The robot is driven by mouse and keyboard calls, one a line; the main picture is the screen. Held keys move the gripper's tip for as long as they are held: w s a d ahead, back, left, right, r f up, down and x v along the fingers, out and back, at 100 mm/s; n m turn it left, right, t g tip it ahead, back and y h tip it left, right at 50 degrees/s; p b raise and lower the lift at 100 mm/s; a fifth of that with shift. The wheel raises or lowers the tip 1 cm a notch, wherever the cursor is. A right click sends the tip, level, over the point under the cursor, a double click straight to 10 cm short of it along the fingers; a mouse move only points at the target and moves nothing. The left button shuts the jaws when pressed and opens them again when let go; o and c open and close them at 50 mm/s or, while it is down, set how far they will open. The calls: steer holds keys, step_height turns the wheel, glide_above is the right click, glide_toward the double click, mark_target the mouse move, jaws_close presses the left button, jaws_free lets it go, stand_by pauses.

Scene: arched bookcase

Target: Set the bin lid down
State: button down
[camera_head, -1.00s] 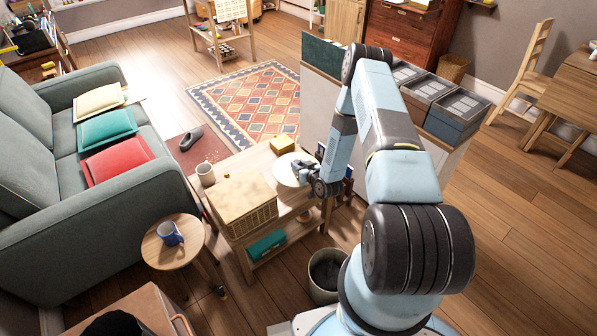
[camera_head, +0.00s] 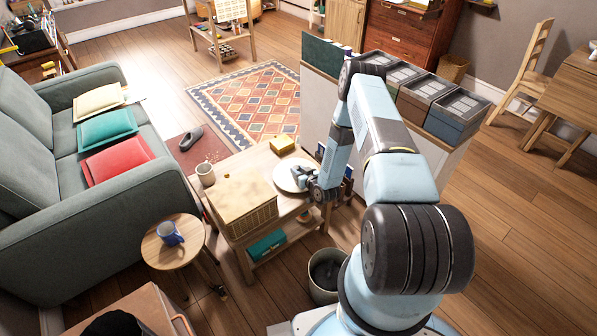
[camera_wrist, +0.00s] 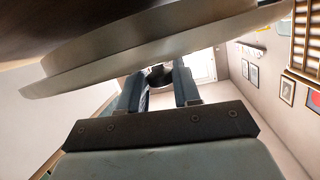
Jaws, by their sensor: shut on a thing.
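The bin lid (camera_head: 288,178) is a pale round disc at the right end of the low wooden table, and lies about level. In the wrist view the lid (camera_wrist: 150,52) fills the upper part as a broad pale disc seen edge-on. My gripper (camera_head: 303,173) is at the lid's middle. In the wrist view my gripper (camera_wrist: 160,78) has its two fingers closed on a dark knob (camera_wrist: 160,76). Whether the lid touches the tabletop cannot be told. The open bin (camera_head: 327,272) stands on the floor in front of the table.
A round stool (camera_head: 160,252) with a blue mug (camera_head: 170,233) stands left.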

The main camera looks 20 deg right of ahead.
steer(key=shift+s+f, duration=0.2)
steer(key=shift+f, duration=0.2)
steer(key=c, duration=0.8)
jaws_free()
